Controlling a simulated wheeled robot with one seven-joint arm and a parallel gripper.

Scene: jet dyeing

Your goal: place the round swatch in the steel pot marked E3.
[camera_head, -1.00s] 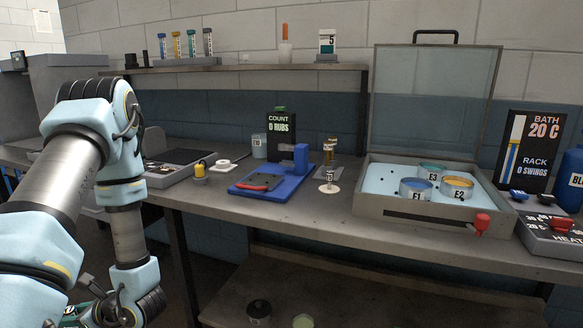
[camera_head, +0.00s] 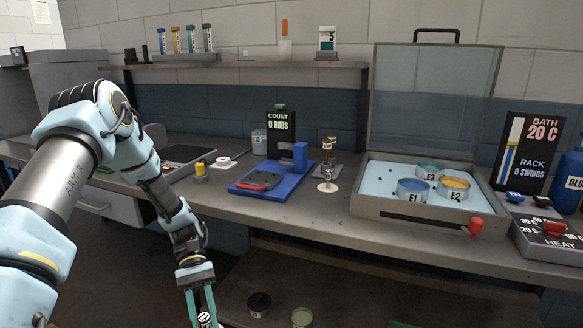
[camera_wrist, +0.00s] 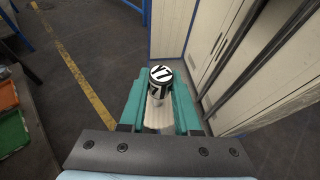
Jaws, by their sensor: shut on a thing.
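The steel pot marked E3 (camera_head: 429,170) stands at the back in the open bath case, with greenish liquid in it. My gripper (camera_head: 203,312) is low in front of the bench at the bottom of the head view, far left of the pot. In the wrist view my gripper (camera_wrist: 160,88) is shut on a small round cylinder (camera_wrist: 161,76) with a white top and black marks. Its round end also shows in the head view (camera_head: 205,320). I cannot tell whether this cylinder is the round swatch.
Two more pots, one with blue liquid (camera_head: 412,190) and E2 (camera_head: 454,188) with orange, stand in front of E3 in the case (camera_head: 366,206). The case lid (camera_head: 430,95) stands open behind. A blue rub stand (camera_head: 268,186) is on the bench. A lower shelf holds two jars.

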